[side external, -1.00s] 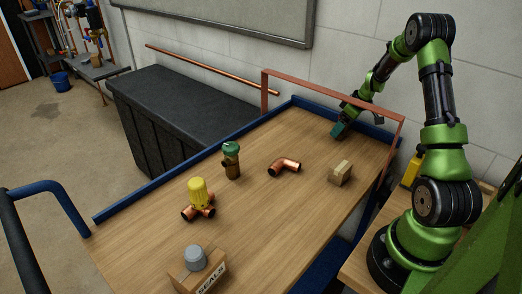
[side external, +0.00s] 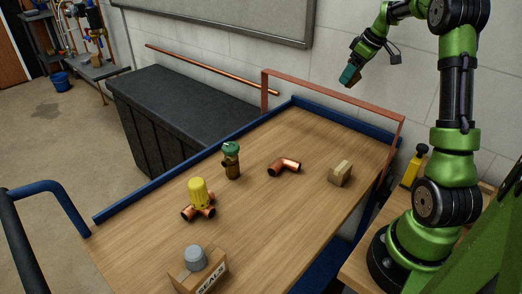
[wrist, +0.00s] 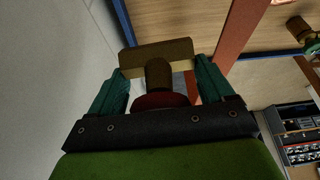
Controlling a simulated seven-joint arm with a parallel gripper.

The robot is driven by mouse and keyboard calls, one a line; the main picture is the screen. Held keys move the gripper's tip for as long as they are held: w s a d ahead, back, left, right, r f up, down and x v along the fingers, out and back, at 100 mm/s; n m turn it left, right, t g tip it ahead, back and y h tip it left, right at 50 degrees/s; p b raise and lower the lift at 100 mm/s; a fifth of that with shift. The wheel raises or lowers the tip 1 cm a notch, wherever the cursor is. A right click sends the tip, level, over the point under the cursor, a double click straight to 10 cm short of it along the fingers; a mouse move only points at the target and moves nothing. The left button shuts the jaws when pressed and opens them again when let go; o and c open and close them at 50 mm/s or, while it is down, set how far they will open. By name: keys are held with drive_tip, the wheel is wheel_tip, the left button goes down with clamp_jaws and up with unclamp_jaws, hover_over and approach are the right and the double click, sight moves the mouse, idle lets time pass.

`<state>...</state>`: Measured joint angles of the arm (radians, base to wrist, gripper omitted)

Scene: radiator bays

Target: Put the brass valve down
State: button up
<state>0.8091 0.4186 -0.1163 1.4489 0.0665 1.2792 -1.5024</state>
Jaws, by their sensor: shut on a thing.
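My gripper (side external: 349,76) is shut with its teal fingers on a brass-brown valve, held in the air above the far right end of the cart and its red rail. In the wrist view, between the fingertips of my gripper (wrist: 160,80), the brass valve (wrist: 157,72) shows a wide tan crosspiece, a brown stem and a dark red round part nearest the palm. In the side view it is mostly hidden by the fingers. Another valve (side external: 231,162), brown-bodied with a green top, stands upright on the cart.
The wooden cart top (side external: 290,220) holds a copper elbow (side external: 285,167), a small cardboard block (side external: 340,173), a yellow-topped copper tee (side external: 199,196) and a SEALS box (side external: 200,276) with a grey cap on it. A red rail (side external: 335,95) crosses the far end. Clear wood lies between the items.

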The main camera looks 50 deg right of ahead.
drive_tip(key=shift+w+a+r, duration=0.1)
drive_tip(key=shift+a+r, duration=0.1)
drive_tip(key=shift+r, duration=0.7)
drive_tip(key=w+a+r+n+y, duration=0.1)
drive_tip(key=a+n, duration=0.2)
drive_tip(key=a, duration=0.5)
drive_tip(key=w+a+n+g+y, duration=0.1)
drive_tip(key=a+n, duration=0.1)
drive_tip(key=a, duration=0.6)
drive_tip(key=w+a+r+n+y, duration=0.1)
drive_tip(key=w+a+n, duration=0.15)
drive_tip(key=a, duration=0.55)
drive_tip(key=s+a+f+n+g, duration=0.1)
drive_tip(key=s+a+n, duration=0.25)
drive_tip(key=a, duration=0.45)
drive_tip(key=s+a+f+n+g+y, duration=0.1)
drive_tip(key=s+a+n, duration=0.25)
drive_tip(key=a, duration=0.35)
drive_tip(key=s+a+f+n+g, duration=0.1)
drive_tip(key=s+a+n+g, duration=0.15)
drive_tip(key=s+a, duration=0.4)
drive_tip(key=shift+t, duration=0.45)
drive_tip(key=f, duration=0.5)
drive_tip(key=w+f, duration=0.1)
drive_tip(key=f, duration=0.4)
drive_tip(key=w+a+f, duration=0.1)
drive_tip(key=f, duration=0.5)
drive_tip(key=shift+d+f, duration=0.1)
drive_tip(key=shift+f, duration=2)
drive_tip(key=shift+f, duration=0.15)
